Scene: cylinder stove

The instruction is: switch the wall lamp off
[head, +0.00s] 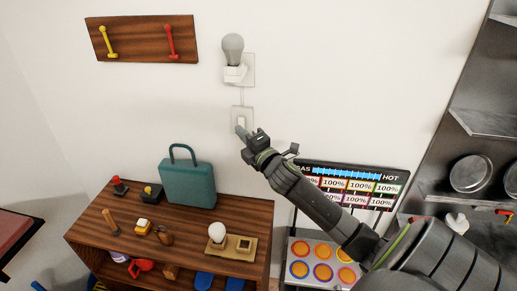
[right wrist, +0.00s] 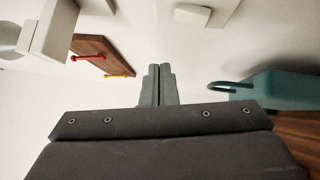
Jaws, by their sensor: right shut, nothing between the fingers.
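The wall lamp (head: 232,48) is a bulb in a white socket on the wall; its bulb looks grey and unlit. A cord runs down from it to a white wall switch (head: 242,113). My right gripper (head: 240,131) is shut and empty, with its tips at the lower part of the switch and partly covering it. In the right wrist view the shut fingers (right wrist: 157,85) point toward the wall, and the switch (right wrist: 192,14) is at the top edge. I cannot tell whether the tips touch the switch. My left gripper is not in view.
A wooden shelf unit (head: 180,255) below holds a teal case (head: 187,182), a small bulb on a wooden base (head: 217,232) and several small items. A wooden rack (head: 143,39) with two hooks hangs upper left. A gas panel (head: 352,185) is right, partly behind my arm.

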